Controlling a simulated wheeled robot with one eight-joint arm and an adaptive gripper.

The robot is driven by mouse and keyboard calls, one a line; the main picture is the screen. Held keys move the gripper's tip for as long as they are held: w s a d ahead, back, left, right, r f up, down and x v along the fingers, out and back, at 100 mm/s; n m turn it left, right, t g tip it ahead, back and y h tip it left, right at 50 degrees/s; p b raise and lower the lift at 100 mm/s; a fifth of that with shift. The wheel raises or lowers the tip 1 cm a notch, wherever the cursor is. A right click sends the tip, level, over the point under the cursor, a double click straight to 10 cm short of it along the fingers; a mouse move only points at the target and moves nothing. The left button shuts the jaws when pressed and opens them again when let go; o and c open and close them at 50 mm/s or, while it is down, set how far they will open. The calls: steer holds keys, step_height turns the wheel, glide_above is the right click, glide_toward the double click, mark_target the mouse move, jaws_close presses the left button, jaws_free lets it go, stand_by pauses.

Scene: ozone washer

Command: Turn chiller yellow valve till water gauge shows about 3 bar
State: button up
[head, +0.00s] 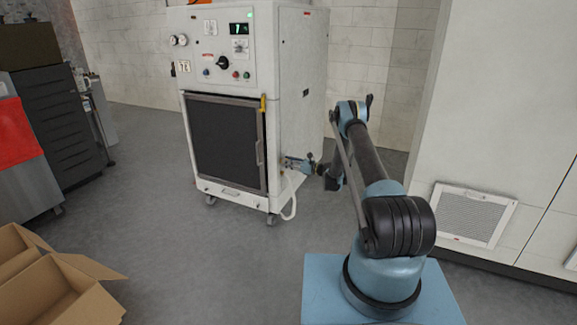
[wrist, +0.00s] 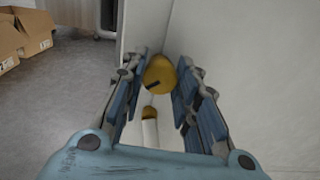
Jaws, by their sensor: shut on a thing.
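The chiller (head: 264,90) is a white wheeled cabinet at the centre top of the head view, with a dark front grille and a control panel. Two small round gauges (head: 178,40) are at its upper left; their readings are too small to tell. A yellow valve (wrist: 160,75) shows in the wrist view close to the cabinet's side wall. My gripper (wrist: 163,80) has its blue fingers on both sides of the valve and is shut on it. In the head view my gripper (head: 292,164) is at the cabinet's lower right side, and the valve is hidden there.
A white hose (head: 291,198) hangs below my gripper, beside the chiller. Open cardboard boxes (head: 62,285) lie at the lower left. A dark drawer cabinet (head: 62,125) stands at the left. A wall with a vent (head: 473,213) is at the right. The floor before the chiller is clear.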

stand_by(0.4)
steer(key=o, duration=1.1)
steer(key=shift+c, duration=0.2)
steer(key=shift+d, duration=0.15)
steer(key=v, duration=1.1)
steer(key=shift+d, duration=0.35)
steer(key=shift+s, duration=0.1)
